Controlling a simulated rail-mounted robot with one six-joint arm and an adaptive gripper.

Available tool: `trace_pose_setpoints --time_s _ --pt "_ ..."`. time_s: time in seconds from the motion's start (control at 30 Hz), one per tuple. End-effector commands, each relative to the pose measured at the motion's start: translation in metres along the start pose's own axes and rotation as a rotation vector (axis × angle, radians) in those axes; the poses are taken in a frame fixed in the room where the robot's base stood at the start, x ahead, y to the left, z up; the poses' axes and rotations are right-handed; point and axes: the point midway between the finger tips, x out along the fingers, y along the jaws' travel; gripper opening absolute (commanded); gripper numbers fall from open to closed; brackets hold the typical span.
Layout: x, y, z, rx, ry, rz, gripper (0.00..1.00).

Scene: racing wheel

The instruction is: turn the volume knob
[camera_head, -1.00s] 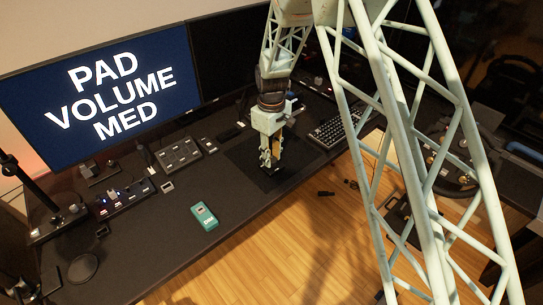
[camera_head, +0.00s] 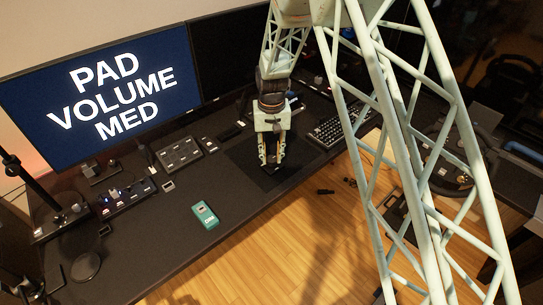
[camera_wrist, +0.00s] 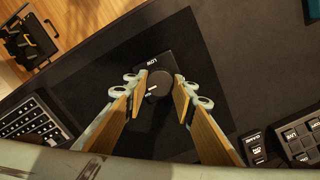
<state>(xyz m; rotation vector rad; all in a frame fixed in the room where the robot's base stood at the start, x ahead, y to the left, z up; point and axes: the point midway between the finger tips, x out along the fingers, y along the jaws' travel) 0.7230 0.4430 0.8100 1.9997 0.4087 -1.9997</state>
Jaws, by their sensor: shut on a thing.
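The volume knob (camera_wrist: 159,82) is a round black knob with a white pointer mark, on a small dark box (camera_wrist: 162,64) with a white "LOW" label at one end. In the wrist view its pointer is toward the left. My gripper (camera_wrist: 157,92) has its wood-coloured fingers on both sides of the knob and is shut on it. In the head view my gripper (camera_head: 271,162) points down at the dark mat (camera_head: 247,157); the knob is hidden there. The monitor (camera_head: 110,95) reads "PAD VOLUME MED".
A keyboard (camera_head: 327,132) lies right of the gripper. A button panel (camera_head: 179,153) and a teal device (camera_head: 205,215) lie to its left. In the wrist view a key pad (camera_wrist: 298,137) is at the lower right. The desk's front edge is close to the mat.

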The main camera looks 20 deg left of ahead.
Motion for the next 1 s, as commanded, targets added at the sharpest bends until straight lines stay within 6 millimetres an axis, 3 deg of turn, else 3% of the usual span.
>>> trace_pose_setpoints --time_s 0.5,1.0 --pt "-0.0004 0.0 0.0 0.376 0.0 0.0 0.14" --pt "0.0 0.0 0.0001 0.522 0.0 0.0 0.14"
